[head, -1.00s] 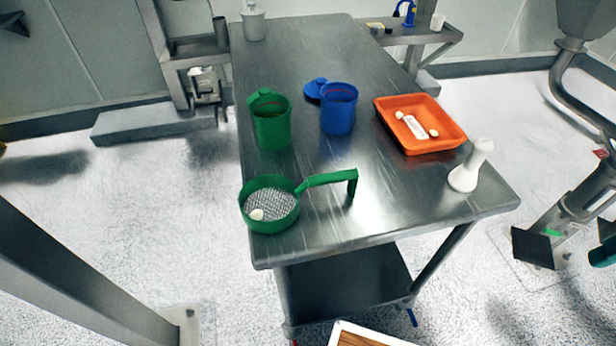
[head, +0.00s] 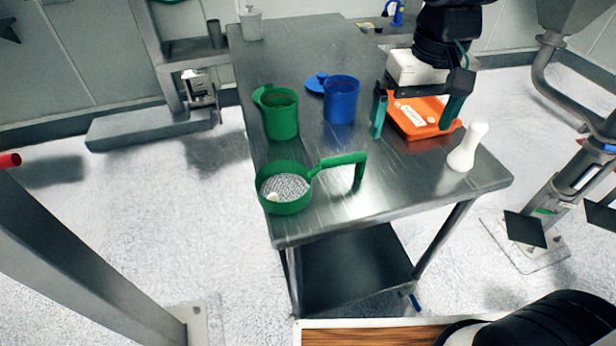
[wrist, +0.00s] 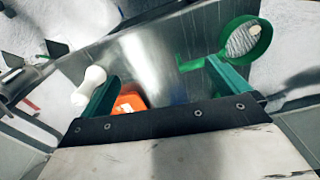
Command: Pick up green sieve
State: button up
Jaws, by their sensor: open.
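The green sieve (head: 286,207) sits at the near left edge of the metal table, with a small pale lump on its mesh. Its handle (head: 343,160) reaches right and ends in a downward leg. My gripper (head: 412,122) is open and empty above the orange tray, to the right of the sieve and farther back. In the wrist view the sieve (wrist: 246,40) shows at the upper right, beyond the open fingers (wrist: 166,82). Its handle runs toward the right finger; I cannot tell their exact gap.
A green container (head: 281,118) and a blue container (head: 341,103) stand behind the sieve. The orange tray (head: 437,131), with a label and pale lumps, lies under my gripper. A white flask-like piece (head: 466,150) stands at the right edge. The table between sieve and tray is clear.

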jog(key=n, duration=0.1)
send_near(343, 157)
jog(key=shift+s+f, duration=0.1)
jog(key=shift+f, duration=0.2)
jog(key=f, duration=0.7)
jog(key=shift+w+a+f, duration=0.15)
jog(key=shift+w+a, duration=0.05)
jog(key=shift+w, duration=0.05)
jog(key=c, duration=1.1)
jog(key=shift+c, duration=0.2)
